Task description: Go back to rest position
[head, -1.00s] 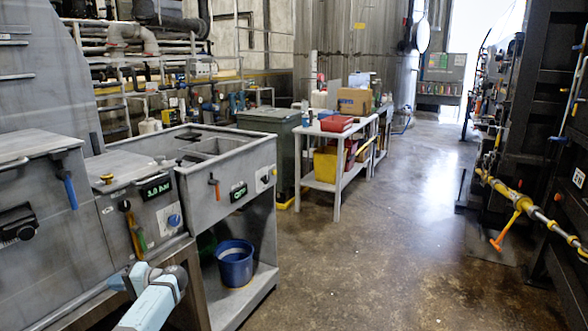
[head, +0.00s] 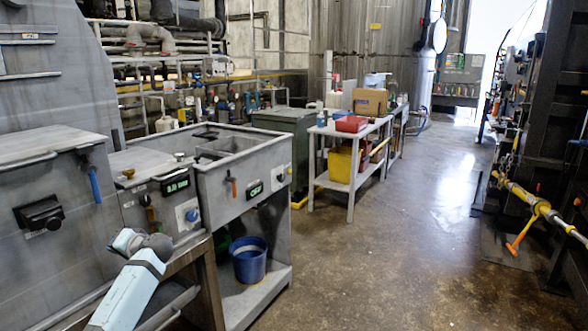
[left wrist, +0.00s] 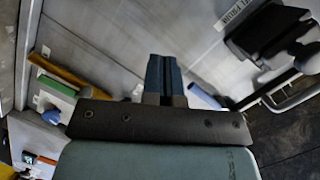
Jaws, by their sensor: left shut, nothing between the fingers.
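My left arm (head: 130,285) shows in the head view at the lower left, in front of the grey machine (head: 70,250). Its hand is not clearly visible there. In the left wrist view my left gripper (left wrist: 163,75) has its dark fingers together with nothing between them. A grey panel with a black latch lies beyond them, and I see no contact with it. My right gripper is in no view.
A control panel with a green display (head: 175,184) and a sink unit (head: 232,168) adjoin the machine. A blue bucket (head: 248,262) stands on the lower shelf. A white table (head: 350,131) is farther back.

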